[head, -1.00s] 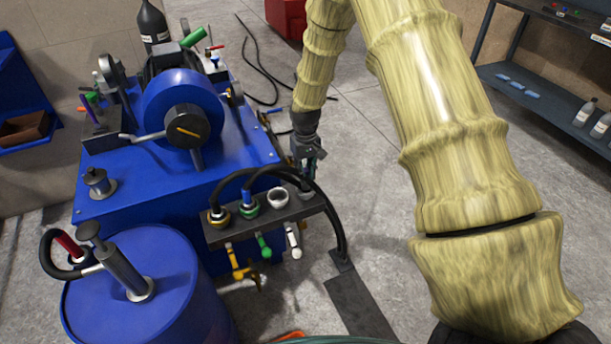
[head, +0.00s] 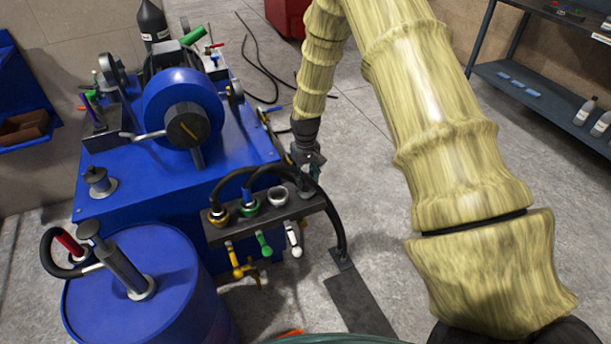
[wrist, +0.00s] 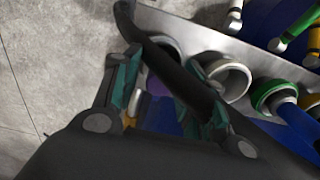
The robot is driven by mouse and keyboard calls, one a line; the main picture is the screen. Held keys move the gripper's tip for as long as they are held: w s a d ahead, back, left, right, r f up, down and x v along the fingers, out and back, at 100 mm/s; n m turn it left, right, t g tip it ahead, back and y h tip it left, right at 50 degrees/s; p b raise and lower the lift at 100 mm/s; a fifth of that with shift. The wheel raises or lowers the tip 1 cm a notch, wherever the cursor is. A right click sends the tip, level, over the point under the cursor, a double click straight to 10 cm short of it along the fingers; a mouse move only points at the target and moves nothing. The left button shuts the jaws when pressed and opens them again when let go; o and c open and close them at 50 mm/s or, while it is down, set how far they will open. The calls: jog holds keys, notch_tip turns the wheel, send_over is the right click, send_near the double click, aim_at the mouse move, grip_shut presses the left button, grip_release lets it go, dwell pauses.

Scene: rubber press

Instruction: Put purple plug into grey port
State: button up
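In the wrist view the purple plug (wrist: 157,84) shows as a small patch between my gripper's (wrist: 162,80) two teal-padded fingers. A thick black hose crosses in front and hides part of it. I cannot tell whether both pads touch the plug. A grey port (wrist: 167,46) sits just beyond the fingertips, partly behind the hose. In the head view my gripper (head: 311,165) points down over the right end of the port rail, near the grey port (head: 305,192). The purple plug is not clear there.
The rail (head: 237,234) also has a white empty port (head: 278,197), a green port (head: 249,210) with a blue plug and a gold port (head: 218,218) with a plug. Black hoses (head: 340,215) arc beside my gripper. A blue drum (head: 150,290) stands at left.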

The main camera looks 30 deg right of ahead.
notch_tip(320, 180, up, 12)
jog(key=s+a+f, duration=0.4)
jog(key=s+f, duration=0.5)
jog(key=f, duration=0.2)
jog(key=s+a+f, duration=0.4)
jog(key=s+f, duration=0.6)
jog(key=s+a+f, duration=0.2)
jog(key=s+f, duration=0.1)
jog(key=s, duration=0.9)
jog(key=s+a+f, duration=0.3)
jog(key=s, duration=0.9)
jog(key=shift+f, duration=0.15)
